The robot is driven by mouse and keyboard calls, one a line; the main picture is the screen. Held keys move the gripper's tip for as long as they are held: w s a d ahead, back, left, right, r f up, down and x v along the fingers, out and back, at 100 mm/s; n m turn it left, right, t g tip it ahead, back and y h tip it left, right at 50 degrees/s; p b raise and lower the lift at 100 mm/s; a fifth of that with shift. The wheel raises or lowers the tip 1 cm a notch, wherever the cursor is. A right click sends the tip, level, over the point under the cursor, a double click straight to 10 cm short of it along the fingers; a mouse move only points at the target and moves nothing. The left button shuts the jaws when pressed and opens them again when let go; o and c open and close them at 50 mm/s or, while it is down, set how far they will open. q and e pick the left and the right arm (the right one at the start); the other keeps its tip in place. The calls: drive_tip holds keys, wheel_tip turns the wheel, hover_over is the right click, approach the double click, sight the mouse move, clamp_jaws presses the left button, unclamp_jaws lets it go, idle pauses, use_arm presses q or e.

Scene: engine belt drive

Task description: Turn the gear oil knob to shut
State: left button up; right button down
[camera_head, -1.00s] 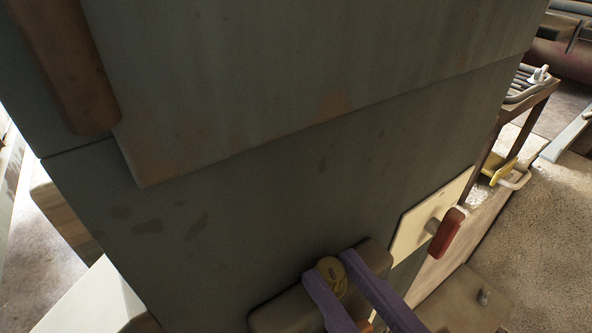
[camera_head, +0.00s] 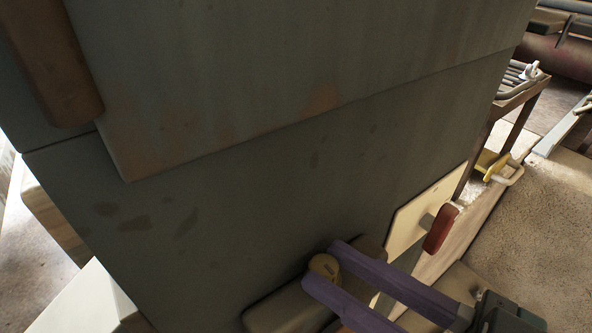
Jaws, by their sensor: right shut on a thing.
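A small round tan knob (camera_head: 321,264) sits on a rounded grey-brown block (camera_head: 277,312) low on the side of the big dark grey machine housing (camera_head: 250,210). My right gripper (camera_head: 325,269) comes in from the lower right with two long purple fingers. The fingers lie on either side of the knob near their tips and are shut on it. They hide part of the knob and of the block. No label or mark on the knob can be read. My left gripper is not in view.
A red handle (camera_head: 440,229) on a cream plate (camera_head: 408,226) stands close above my right fingers. A yellow handle (camera_head: 491,163) is farther right, beside a dark rack (camera_head: 520,90). A brown bar (camera_head: 55,65) is at upper left. Rough floor lies open at right.

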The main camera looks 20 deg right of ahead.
drive_tip(key=c, duration=1)
unclamp_jaws()
drive_tip(key=shift+o, duration=0.2)
drive_tip(key=v, duration=1)
